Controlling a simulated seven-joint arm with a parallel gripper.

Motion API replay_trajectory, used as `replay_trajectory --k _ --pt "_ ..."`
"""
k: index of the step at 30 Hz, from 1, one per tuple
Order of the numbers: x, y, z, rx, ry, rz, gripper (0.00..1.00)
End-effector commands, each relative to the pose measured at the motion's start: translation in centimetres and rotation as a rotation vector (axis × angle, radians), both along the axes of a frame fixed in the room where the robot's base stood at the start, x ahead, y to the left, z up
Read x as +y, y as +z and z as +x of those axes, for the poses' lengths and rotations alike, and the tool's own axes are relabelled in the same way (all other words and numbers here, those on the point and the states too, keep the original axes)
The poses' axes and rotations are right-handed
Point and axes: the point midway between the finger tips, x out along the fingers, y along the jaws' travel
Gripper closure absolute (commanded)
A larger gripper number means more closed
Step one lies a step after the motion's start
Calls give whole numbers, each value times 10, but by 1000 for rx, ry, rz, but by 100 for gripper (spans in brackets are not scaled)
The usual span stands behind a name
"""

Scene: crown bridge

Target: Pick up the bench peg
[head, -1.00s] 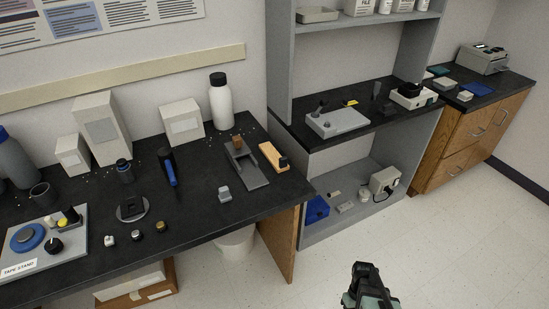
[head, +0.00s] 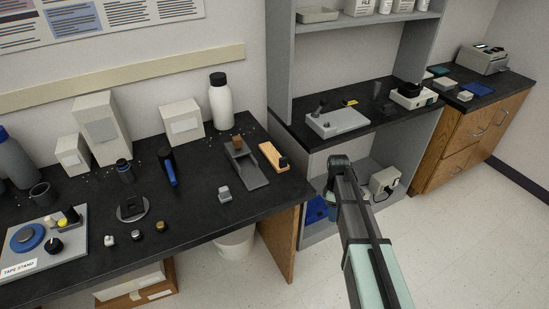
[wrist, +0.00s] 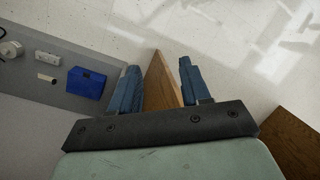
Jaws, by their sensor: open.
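A tan wooden block with a dark piece at its near end (head: 270,154), which looks like the bench peg, lies near the right end of the black bench top (head: 205,205) in the head view. It lies just right of a dark grey holder (head: 252,174) with a brown piece on it. In the wrist view my gripper (wrist: 158,78) is open, with nothing between its two blue-grey fingers but a view of a wooden panel (wrist: 163,85) and floor beyond. The fingers are not clear in the head view, where my arm reaches up right of the bench. The block is not in the wrist view.
A small grey block (head: 224,194) stands left of the holder. A white bottle (head: 221,103) stands behind. The grey shelf unit (head: 281,75) is to the right; its lower shelf holds a blue bin (wrist: 86,83).

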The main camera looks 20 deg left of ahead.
Motion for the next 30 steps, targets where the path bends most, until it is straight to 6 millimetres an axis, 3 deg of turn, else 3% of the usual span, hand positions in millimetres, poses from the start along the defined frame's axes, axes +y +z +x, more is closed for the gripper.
replay_trajectory --k 3,12,21,25,30 --pt "28 42 26 -24 114 22 53" --pt "99 148 55 -61 423 83 53" --pt "177 256 51 -88 756 151 53" --pt "199 289 43 -95 864 172 53" --pt "214 311 37 -100 938 185 53"
